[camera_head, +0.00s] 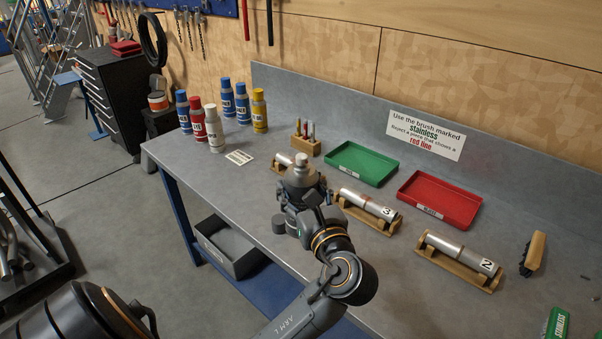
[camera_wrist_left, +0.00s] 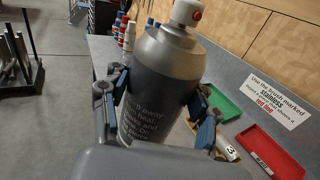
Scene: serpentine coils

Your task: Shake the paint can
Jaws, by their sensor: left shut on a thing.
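My left gripper (camera_head: 300,192) is shut on a grey paint can (camera_head: 301,172) and holds it near the front edge of the workbench. In the left wrist view the can (camera_wrist_left: 164,85) fills the middle, with printed text low on its side. It has a pale nozzle cap with a red dot. The gripper's blue-padded fingers (camera_wrist_left: 160,108) clasp it from both sides. The can looks roughly upright, leaning a little in the wrist view. Its lower part is hidden in the head view. My right gripper is not in view.
Several blue, red, white and yellow cans (camera_head: 214,130) stand at the bench's left. A green tray (camera_head: 361,181), a red tray (camera_head: 477,214), a wooden holder (camera_head: 306,148) and tubes on wooden cradles (camera_head: 367,203) lie behind and right. A brush (camera_head: 534,252) lies far right.

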